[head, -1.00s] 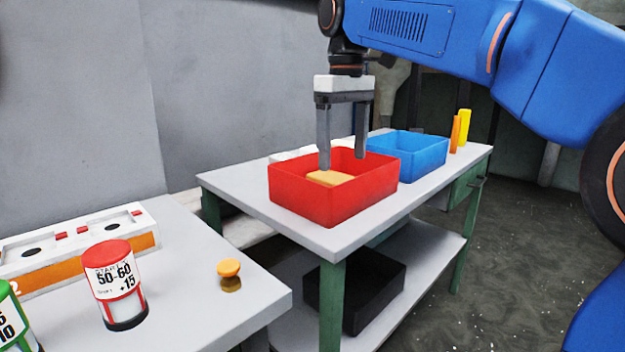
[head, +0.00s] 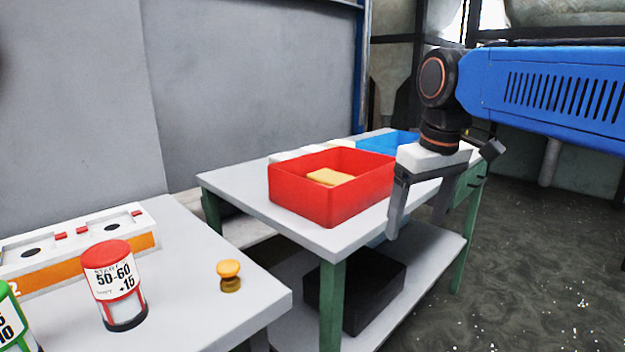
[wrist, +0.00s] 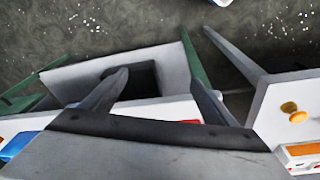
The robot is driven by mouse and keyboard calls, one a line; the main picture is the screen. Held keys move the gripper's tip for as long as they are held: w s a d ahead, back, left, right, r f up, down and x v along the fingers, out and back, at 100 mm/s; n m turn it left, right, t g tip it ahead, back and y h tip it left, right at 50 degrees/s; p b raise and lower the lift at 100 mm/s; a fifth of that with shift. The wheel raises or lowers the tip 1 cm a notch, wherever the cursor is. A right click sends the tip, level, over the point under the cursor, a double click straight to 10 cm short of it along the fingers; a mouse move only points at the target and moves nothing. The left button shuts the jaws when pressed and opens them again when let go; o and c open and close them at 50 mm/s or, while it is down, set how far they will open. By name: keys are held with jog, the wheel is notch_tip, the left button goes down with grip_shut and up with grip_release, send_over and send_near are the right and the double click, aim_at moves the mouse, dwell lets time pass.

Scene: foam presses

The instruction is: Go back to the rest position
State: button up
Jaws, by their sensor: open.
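My gripper (head: 418,205) is open and empty in the head view. It hangs in front of the right end of the grey table, right of the red bin. In the wrist view my gripper's two fingers (wrist: 160,88) are spread wide with nothing between them. The red bin (head: 315,200) stands on the table, with a yellow foam piece (head: 329,177) inside it. The blue bin (head: 388,142) is behind it, partly hidden by my gripper.
The table (head: 240,187) has a lower shelf with a black bin (head: 372,290). At front left, another table holds a red-capped canister (head: 115,285), a yellow knob (head: 229,268) and a white-orange panel (head: 75,252). Open floor (head: 520,260) lies to the right.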

jog(key=s+d+f+m+t, duration=0.1)
jog(key=s+d+f+m, duration=0.1)
jog(key=s+d+f, duration=0.2)
jog(key=s+d+f+m+t, duration=0.1)
jog(key=s+d+f+m, duration=0.2)
jog(key=s+f, duration=0.8)
notch_tip(320, 180, down, 6)
jog(key=shift+s+d+t+h, duration=0.15)
jog(key=shift+d+t+h, duration=0.15)
jog(key=shift+d, duration=0.85)
jog(key=shift+c, duration=0.7)
